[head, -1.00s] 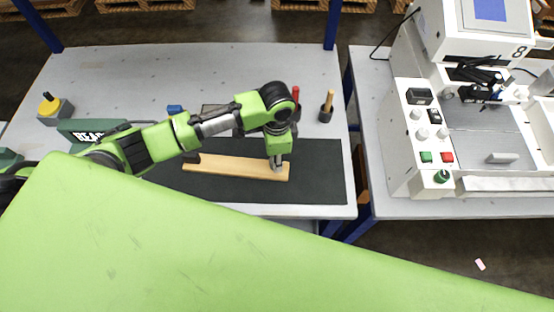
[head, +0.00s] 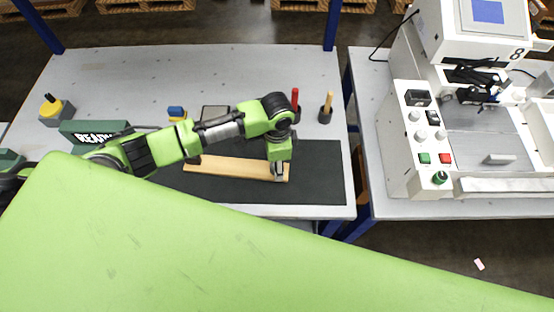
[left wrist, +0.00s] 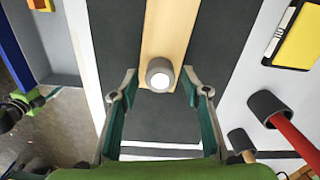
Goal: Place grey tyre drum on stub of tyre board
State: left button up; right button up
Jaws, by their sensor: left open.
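The tyre board (head: 235,168) is a long pale wooden strip on the dark mat, also seen in the left wrist view (left wrist: 168,30). The grey tyre drum (left wrist: 151,68) stands at the board's near end as a grey ring with a bright white round centre. I cannot tell whether that centre is the stub or the drum's own face. In the head view the drum is not clear beside the gripper. My left gripper (head: 279,174) is at that end of the board. In the left wrist view its open fingers (left wrist: 159,74) lie either side of the drum, with gaps.
A green READY sign (head: 95,132) and a yellow-topped box (head: 52,107) are at left. A white machine (head: 405,150) fills the right-hand table.

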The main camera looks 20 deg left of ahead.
pick_arm(q)
notch_tip(320, 180, up, 12)
jog(key=b, duration=0.2)
jog(key=shift+r, duration=0.15)
dwell(0.5)
